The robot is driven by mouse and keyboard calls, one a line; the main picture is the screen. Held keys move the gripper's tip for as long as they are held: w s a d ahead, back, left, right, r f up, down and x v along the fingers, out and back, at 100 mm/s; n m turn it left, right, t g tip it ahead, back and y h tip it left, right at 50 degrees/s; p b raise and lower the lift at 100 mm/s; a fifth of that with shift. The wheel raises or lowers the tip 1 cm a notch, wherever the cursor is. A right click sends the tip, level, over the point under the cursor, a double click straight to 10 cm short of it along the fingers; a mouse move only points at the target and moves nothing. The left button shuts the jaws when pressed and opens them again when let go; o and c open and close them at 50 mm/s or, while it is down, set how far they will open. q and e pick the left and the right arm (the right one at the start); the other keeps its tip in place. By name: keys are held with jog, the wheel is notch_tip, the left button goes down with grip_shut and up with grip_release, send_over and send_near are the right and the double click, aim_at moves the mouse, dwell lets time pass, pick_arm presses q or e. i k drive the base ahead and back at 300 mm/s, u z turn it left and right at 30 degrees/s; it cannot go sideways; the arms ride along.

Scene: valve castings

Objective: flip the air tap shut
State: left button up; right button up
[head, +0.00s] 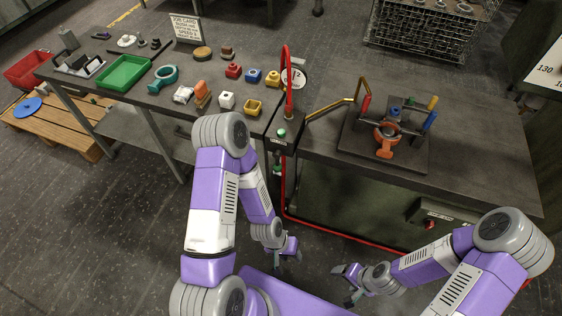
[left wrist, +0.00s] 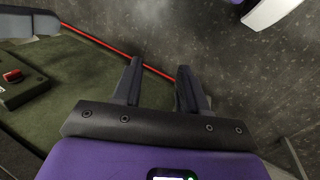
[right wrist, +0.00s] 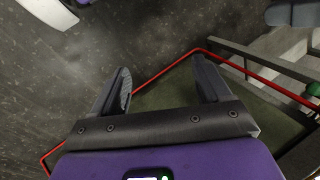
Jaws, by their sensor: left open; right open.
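A dark box (head: 283,136) with a green spot on top stands at the bench edge, between the left and right benches. A red hose (head: 288,85) rises from it, and a small green and white fitting (head: 277,164) hangs below it. This looks like the air tap's place, but the lever and its position are too small to tell. A green piece also shows at the right edge of the right wrist view (right wrist: 314,88). My left gripper (head: 292,248) is open and empty, low in front of the benches. My right gripper (head: 347,280) is open and empty, lower and to its right.
A fixture plate (head: 350,150) with an orange casting (head: 385,140) and coloured handles is on the right bench (head: 480,150). Several coloured parts and a green tray (head: 124,73) are on the left bench. A red line (head: 340,234) runs low along the right bench's front. Open floor lies around my grippers.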

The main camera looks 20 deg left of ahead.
aim_at(276, 166)
jog(key=z, duration=1.35)
jog(key=k, duration=0.9)
jog(key=u, duration=1.05)
jog(key=i, duration=1)
